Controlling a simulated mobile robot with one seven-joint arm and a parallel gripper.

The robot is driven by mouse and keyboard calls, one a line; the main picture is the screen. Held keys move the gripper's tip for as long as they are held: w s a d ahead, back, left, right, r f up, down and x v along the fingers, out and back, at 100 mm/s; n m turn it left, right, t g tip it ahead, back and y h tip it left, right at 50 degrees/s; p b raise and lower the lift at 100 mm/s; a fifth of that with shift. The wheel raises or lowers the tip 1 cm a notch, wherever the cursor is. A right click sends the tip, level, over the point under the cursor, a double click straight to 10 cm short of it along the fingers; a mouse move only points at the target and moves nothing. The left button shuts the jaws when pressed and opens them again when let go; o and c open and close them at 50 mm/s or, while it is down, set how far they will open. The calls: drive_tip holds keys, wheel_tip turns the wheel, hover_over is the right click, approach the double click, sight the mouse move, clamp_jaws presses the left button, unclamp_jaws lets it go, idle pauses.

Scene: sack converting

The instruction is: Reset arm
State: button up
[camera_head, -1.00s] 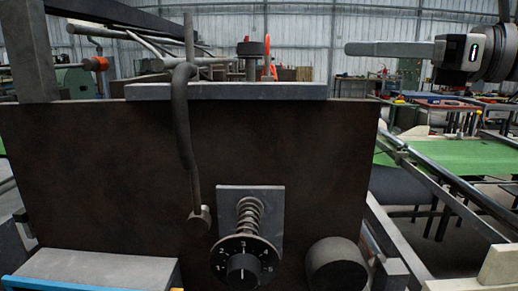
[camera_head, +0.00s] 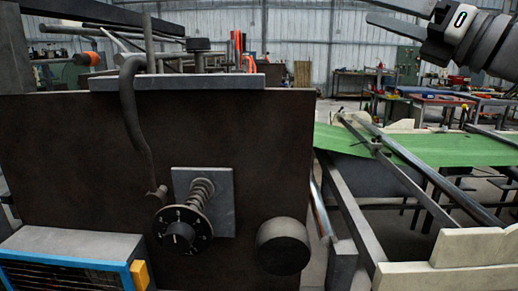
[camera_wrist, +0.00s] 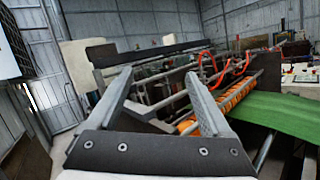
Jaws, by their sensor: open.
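My gripper (camera_head: 392,18) is at the top right of the head view, up in the air and to the right of the machine's dark panel. In the wrist view my gripper (camera_wrist: 160,98) shows two grey fingers spread well apart with nothing between them. The wrist view looks over the machine with its orange roller (camera_wrist: 230,100) and red hoses (camera_wrist: 237,66); no finger appears to touch them.
The dark panel (camera_head: 80,150) carries a numbered dial (camera_head: 180,232), a bent rod (camera_head: 133,120) and a round black knob (camera_head: 283,246). A blue-edged box (camera_head: 75,262) stands at lower left. A green sheet (camera_head: 430,148) and metal rails lie at right. Air around my gripper looks clear.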

drive_tip(key=w+d+f+m+t+h, duration=0.1)
drive_tip(key=d+m+t+h, duration=0.25)
drive_tip(key=m+h, duration=0.4)
drive_tip(key=w+d+m+t+h, duration=0.2)
drive_tip(key=m+t+h, duration=0.2)
drive_tip(key=m, duration=0.6)
wheel_tip(320, 180, down, 13)
drive_tip(key=s+d+m+g+h, duration=0.15)
drive_tip(key=m+g+h, duration=0.4)
drive_tip(key=m, duration=0.75)
drive_tip(key=s+a+f+m+g, duration=0.4)
drive_tip(key=s+f, duration=0.2)
drive_tip(key=f, duration=0.3)
drive_tip(key=s+a+f+m+g+y, duration=0.1)
drive_tip(key=s+a+f+m+g, duration=0.25)
drive_tip(key=s+f, duration=0.4)
drive_tip(key=s+a+f+m+g, duration=0.3)
drive_tip(key=s+f+m+g, duration=0.1)
drive_tip(key=f, duration=0.6)
wheel_tip(320, 180, up, 15)
drive_tip(key=p, duration=1.5)
drive_tip(key=shift+w+d+n, duration=0.15)
drive_tip(key=shift+d+n, duration=0.05)
drive_tip(key=shift+n, duration=0.1)
drive_tip(key=shift+f, duration=0.1)
drive_tip(key=c, duration=0.5)
drive_tip(key=shift+a, duration=0.15)
